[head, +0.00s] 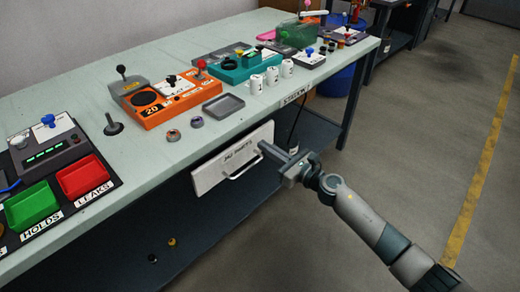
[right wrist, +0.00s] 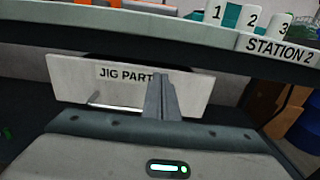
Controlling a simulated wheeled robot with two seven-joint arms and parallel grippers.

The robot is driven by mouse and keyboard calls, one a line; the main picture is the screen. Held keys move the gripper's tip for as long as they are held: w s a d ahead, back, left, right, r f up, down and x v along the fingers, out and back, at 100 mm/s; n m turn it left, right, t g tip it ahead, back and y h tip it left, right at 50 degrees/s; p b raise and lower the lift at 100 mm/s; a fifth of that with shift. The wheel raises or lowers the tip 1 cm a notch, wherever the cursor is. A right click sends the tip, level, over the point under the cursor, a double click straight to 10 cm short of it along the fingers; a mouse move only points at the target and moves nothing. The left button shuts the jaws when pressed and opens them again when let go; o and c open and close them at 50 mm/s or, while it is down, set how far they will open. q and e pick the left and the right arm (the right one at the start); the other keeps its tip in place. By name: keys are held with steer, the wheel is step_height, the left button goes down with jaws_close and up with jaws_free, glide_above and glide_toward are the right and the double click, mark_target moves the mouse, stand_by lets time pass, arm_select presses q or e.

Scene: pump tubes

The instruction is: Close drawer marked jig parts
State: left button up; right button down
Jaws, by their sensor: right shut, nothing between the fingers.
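The drawer marked jig parts (head: 217,169) hangs under the front edge of the workbench, and its white front stands out from the bench. Its label and part of its bar handle also show in the right wrist view (right wrist: 80,80). My right gripper (head: 263,146) is shut and empty, with its fingertips close in front of the right part of the drawer front. In the right wrist view the shut fingers (right wrist: 160,85) cover the end of the label; I cannot tell whether they touch the front. My left gripper is not in view.
The workbench top (head: 240,118) overhangs the drawer. A grey tray (head: 223,106), an orange unit (head: 160,100) and white numbered cups (head: 272,76) stand on it. A blue bin (head: 337,79) is beyond the bench's right leg. The floor at the right is clear.

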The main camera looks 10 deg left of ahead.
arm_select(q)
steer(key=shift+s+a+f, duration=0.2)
arm_select(e)
steer(key=v, duration=1)
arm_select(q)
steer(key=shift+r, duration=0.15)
arm_select(e)
steer(key=shift+f, duration=0.1)
